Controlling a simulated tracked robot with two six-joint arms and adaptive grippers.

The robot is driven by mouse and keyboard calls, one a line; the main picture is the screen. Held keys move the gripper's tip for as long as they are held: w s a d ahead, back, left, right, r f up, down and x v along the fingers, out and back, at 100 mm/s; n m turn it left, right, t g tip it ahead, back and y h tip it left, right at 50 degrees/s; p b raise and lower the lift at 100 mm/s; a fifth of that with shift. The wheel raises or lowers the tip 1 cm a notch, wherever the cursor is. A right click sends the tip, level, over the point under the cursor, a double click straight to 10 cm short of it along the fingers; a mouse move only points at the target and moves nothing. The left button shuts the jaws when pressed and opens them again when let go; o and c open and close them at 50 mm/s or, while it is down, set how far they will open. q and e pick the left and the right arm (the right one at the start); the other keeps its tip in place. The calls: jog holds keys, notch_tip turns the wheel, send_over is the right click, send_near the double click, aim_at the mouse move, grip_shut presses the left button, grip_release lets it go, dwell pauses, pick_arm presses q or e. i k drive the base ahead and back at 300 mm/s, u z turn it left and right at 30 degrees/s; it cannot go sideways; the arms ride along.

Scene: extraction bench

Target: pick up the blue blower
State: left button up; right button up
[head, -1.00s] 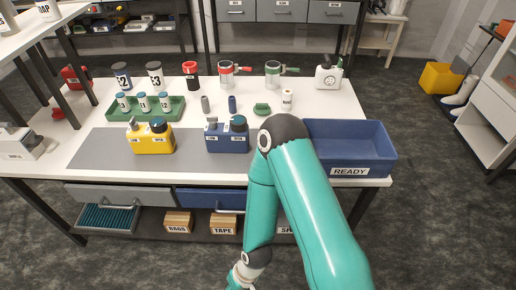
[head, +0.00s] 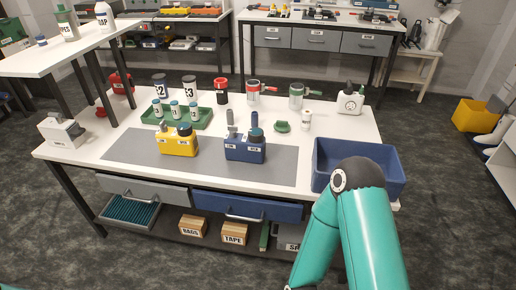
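The blue blower (head: 245,150) stands upright on the grey mat (head: 130,149). It has a boxy blue body with white labels and a dark round cap on its right. A yellow unit (head: 177,145) of similar shape stands to its left. My teal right arm comes in from the bottom right, in front of the blue bin (head: 388,160). Its gripper is out of the frame, below the bottom edge. My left gripper does not show. Nothing holds the blower.
A grey cylinder (head: 230,118) and a blue cylinder (head: 254,119) stand close behind the blower. A green rack (head: 202,123) with several small jars is behind the yellow unit. The mat's right part is bare.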

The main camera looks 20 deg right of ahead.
aim_at(240, 148)
jog(key=u, duration=0.05)
jog(key=i, duration=1)
jog(key=z, duration=0.05)
